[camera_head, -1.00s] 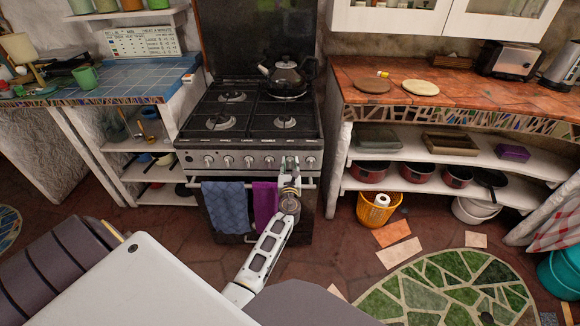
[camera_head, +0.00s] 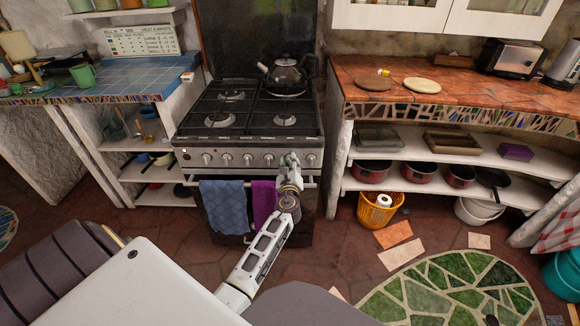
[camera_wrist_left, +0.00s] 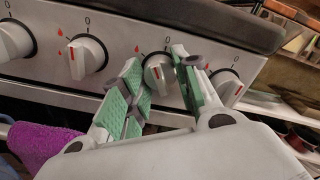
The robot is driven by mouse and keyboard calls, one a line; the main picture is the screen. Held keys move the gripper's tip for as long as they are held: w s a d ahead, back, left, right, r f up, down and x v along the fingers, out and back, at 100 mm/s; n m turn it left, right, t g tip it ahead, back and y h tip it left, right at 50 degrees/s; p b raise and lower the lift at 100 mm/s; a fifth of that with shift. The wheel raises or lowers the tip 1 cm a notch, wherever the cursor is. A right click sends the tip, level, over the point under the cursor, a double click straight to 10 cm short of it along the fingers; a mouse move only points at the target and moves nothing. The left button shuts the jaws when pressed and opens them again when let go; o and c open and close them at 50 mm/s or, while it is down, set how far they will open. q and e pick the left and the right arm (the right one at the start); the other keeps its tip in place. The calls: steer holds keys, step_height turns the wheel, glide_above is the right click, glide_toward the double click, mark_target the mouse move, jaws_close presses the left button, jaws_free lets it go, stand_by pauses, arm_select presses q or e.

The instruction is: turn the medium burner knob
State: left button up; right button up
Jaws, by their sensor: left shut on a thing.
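The stove (camera_head: 262,147) has a row of several white knobs along its front panel. My left gripper (camera_head: 290,161) reaches the panel at the second knob from the right. In the left wrist view its green-padded fingers (camera_wrist_left: 160,84) stand on either side of that knob (camera_wrist_left: 158,72), shut on it. The knob has a red line on its face, with a 0 and red flame marks on the panel around it. Other knobs show to its left (camera_wrist_left: 86,55) and right (camera_wrist_left: 228,87). I cannot read which burner the held knob serves. My right gripper is not in view.
A black kettle (camera_head: 287,76) stands on the back right burner. A blue towel (camera_head: 227,205) and a purple towel (camera_head: 264,200) hang from the oven handle below the knobs. A tiled counter (camera_head: 455,85) with shelves stands to the right.

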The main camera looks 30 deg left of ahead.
arm_select(q)
steer(key=shift+f+n+b, duration=0.1)
steer(key=shift+n+b, duration=1.7)
steer(key=shift+n, duration=1.1)
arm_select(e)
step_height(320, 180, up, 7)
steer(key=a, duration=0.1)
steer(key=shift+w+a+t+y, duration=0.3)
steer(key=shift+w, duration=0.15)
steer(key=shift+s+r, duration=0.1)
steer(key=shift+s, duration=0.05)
arm_select(q)
steer(key=o, duration=1)
steer(key=shift+o, duration=0.4)
